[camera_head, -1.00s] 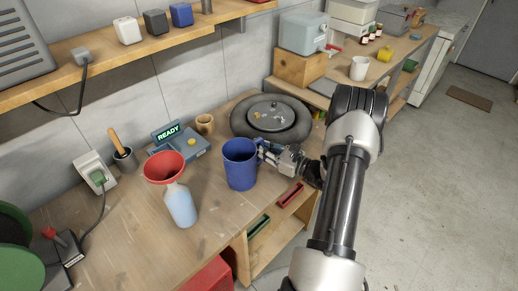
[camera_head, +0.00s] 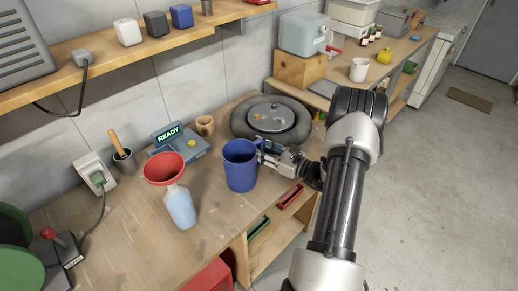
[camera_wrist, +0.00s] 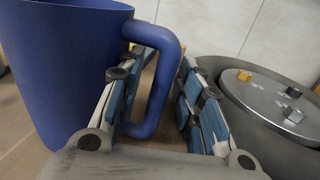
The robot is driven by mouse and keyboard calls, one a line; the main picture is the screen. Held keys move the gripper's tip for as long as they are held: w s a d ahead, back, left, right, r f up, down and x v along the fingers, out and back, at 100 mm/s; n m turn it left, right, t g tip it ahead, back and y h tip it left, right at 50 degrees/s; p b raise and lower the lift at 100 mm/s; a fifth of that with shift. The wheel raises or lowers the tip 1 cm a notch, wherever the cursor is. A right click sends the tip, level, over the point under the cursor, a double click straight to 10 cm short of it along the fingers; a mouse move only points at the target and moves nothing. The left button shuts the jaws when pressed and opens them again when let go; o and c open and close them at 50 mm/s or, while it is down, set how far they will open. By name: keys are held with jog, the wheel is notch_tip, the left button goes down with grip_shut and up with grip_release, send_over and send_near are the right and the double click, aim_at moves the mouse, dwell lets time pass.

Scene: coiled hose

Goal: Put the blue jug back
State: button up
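The blue jug (camera_head: 240,168) stands upright on the wooden workbench, with its handle towards the right. In the wrist view the jug (camera_wrist: 60,75) fills the left side, and its handle (camera_wrist: 166,85) stands between my two fingers. My gripper (camera_head: 266,152) reaches in from the right at the handle. In the wrist view my gripper (camera_wrist: 166,95) is open, with the left finger on the loop side of the handle and the right finger outside it. A gap shows between the handle and the right finger; contact with the left finger is unclear.
A bottle with a red funnel (camera_head: 163,170) stands left of the jug. Behind are a device reading READY (camera_head: 180,144) and a tan mug (camera_head: 205,125). A coiled hose with a round lid (camera_head: 271,117) lies behind my gripper.

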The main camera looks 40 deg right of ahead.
jog(key=p+v, duration=0.2)
jog(key=v, duration=1)
jog(key=shift+r, duration=0.1)
jog(key=shift+a+r, duration=0.1)
